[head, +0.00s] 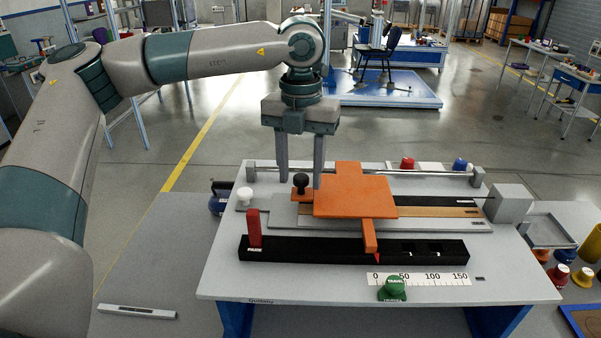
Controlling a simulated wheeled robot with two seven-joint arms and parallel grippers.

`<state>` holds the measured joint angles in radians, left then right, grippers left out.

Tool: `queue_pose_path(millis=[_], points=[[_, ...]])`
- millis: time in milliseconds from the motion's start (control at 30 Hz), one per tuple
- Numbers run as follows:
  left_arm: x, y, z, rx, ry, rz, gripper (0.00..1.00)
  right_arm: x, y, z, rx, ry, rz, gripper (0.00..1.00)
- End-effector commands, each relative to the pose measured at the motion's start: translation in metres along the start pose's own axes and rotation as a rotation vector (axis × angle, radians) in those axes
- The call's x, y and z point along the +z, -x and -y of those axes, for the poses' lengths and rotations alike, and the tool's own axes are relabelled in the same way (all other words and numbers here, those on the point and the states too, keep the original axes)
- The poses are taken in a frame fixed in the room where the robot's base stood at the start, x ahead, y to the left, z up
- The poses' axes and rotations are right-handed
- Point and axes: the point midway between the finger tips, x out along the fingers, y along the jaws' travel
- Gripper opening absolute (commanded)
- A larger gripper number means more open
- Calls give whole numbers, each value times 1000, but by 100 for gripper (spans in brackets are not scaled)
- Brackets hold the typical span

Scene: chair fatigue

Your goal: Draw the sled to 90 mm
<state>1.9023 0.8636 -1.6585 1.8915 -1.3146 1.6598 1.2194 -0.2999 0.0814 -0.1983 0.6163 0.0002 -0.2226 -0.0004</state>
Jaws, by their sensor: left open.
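An orange sled (352,197) sits across the rails on the grey bench (240,285). Its front arm ends in a red pointer (377,258) above the white scale (418,280), near the 0 end. A black knob (300,182) stands at the sled's left side. My left gripper (299,180) points down with its two fingers apart, one on each side of the black knob as seen here. I cannot tell whether the fingers touch it. My right gripper is not in view.
A red post (254,228) rises from the black front rail (300,250). A white knob (244,195) stands at left, and a green knob (392,288) in front of the scale. A grey block (508,204) closes the right end.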

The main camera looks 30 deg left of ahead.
Motion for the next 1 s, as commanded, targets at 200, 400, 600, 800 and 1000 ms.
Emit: queue_pose_path(millis=[200,400,600,800,1000], points=[[0,-16,0,1,0,0,43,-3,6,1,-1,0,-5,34],[0,-19,0,0,0,1,43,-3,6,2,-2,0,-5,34],[0,-19,0,0,0,1,31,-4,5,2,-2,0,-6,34],[0,-19,0,0,0,1,0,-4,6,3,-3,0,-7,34],[2,-20,7,1,0,1,0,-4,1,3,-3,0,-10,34]])
